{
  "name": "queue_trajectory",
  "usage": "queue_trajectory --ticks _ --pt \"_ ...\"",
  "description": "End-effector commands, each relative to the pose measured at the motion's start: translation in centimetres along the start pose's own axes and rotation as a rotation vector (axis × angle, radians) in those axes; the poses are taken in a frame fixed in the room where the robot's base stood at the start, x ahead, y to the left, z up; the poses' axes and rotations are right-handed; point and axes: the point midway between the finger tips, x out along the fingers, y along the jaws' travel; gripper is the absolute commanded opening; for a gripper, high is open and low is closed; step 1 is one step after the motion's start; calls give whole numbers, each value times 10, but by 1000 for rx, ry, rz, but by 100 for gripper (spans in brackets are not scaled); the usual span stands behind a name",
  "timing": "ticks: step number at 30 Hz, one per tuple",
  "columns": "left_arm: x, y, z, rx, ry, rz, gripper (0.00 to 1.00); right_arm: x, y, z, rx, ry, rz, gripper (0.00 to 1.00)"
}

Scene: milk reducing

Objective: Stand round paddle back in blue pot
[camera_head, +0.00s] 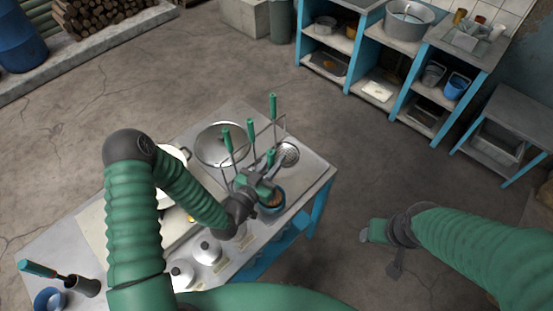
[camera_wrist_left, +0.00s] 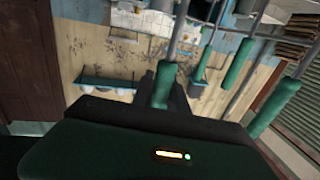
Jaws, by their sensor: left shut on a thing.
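My left gripper (camera_head: 264,182) is shut on a green handle (camera_wrist_left: 162,86), which looks to be the round paddle's. The handle shows between the fingers in the left wrist view. A round perforated metal head (camera_head: 288,154) shows just beyond the gripper in the head view; whether it belongs to the held handle cannot be told. The blue pot (camera_head: 272,207) sits right below the gripper near the table's right end, partly hidden by it, with something brownish inside. My right gripper (camera_head: 376,231) hangs off the table over the floor; its jaws are too small to read.
Several green-handled tools (camera_head: 273,106) stand upright close around the left gripper. A wide metal pan (camera_head: 222,144) is behind it. White lidded pots (camera_head: 207,249) line the table's near side. A small blue pot (camera_head: 49,299) is at far left. Blue shelves (camera_head: 391,62) stand beyond.

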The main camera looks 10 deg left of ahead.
Motion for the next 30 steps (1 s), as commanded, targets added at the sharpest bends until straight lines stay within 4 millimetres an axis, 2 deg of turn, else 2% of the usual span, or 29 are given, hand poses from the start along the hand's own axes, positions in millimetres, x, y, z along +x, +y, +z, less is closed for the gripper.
queue_trajectory --ticks 3,4,9,20,23,30 --pt "0 1 -2 1 2 0 0 -1 0 0 0 0 0 59" --pt "0 1 -2 1 2 0 22 -1 0 0 -1 0 0 59" --pt "1 2 -1 2 0 1 44 -1 0 0 0 0 0 59" --pt "-4 1 1 1 -2 0 45 1 0 0 0 0 0 59" --pt "-18 1 3 1 -5 0 45 6 0 2 0 0 0 59" --pt "-85 2 6 0 -6 -2 45 27 0 6 0 0 0 59"
